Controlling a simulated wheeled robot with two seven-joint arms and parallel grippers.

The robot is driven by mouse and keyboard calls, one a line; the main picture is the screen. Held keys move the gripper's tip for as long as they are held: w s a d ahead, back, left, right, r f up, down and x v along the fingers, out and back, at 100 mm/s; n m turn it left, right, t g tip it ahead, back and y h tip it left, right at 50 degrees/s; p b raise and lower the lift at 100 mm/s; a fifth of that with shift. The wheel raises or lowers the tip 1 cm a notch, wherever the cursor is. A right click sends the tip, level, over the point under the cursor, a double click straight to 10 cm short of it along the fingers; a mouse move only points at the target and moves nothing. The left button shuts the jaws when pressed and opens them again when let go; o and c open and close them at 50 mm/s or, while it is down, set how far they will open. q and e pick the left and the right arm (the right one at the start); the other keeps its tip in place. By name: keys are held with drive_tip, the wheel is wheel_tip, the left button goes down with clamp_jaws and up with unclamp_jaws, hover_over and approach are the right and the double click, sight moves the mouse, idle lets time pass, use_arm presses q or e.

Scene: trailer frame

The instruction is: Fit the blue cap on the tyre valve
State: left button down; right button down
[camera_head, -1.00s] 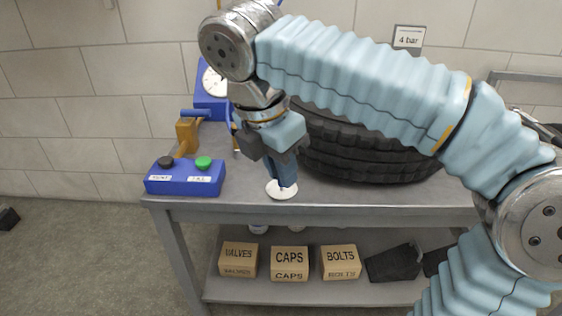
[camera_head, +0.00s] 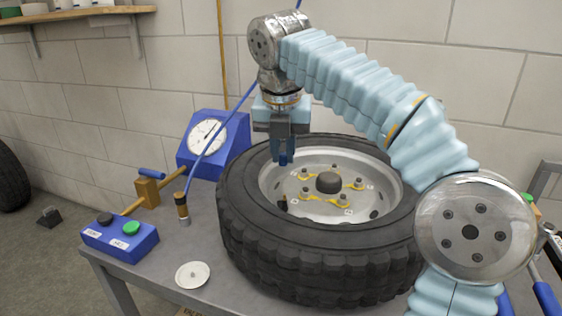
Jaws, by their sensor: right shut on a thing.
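My right gripper (camera_head: 284,150) is over the left part of the wheel, pointing down. It is shut on the small dark blue cap (camera_head: 286,158), which shows just at the fingertips and is partly hidden by them. The tyre (camera_head: 250,235) lies flat on the bench, with a silver rim (camera_head: 310,212) inside it. A short dark tyre valve (camera_head: 283,203) stands up at the near left of the rim. The cap is above and apart from the valve in the picture. My left gripper is not in view.
A white dish (camera_head: 184,281) lies on the bench (camera_head: 215,296) at the front. A blue button box (camera_head: 120,240) and a blue gauge (camera_head: 209,134) stand on the left. A hose with a brass-and-black end (camera_head: 182,207) stands beside the tyre. The hub has several studs.

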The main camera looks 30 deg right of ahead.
drive_tip(key=shift+w+d, duration=0.1)
drive_tip(key=shift+d, duration=0.15)
drive_tip(key=shift+f, duration=0.35)
drive_tip(key=b, duration=0.2)
hover_over(284, 197)
drive_tip(key=shift+s+a+x, duration=0.1)
drive_tip(key=shift+s+x, duration=0.1)
drive_tip(key=shift+x, duration=0.85)
drive_tip(key=shift+s+a+x, duration=0.1)
drive_tip(key=shift+s+x, duration=0.15)
drive_tip(key=shift+x, duration=0.8)
drive_tip(key=shift+a+f, duration=0.1)
drive_tip(key=shift+f, duration=0.05)
drive_tip(key=shift+p, duration=0.6)
drive_tip(key=shift+f+b, duration=0.85)
drive_tip(key=shift+f, duration=0.7)
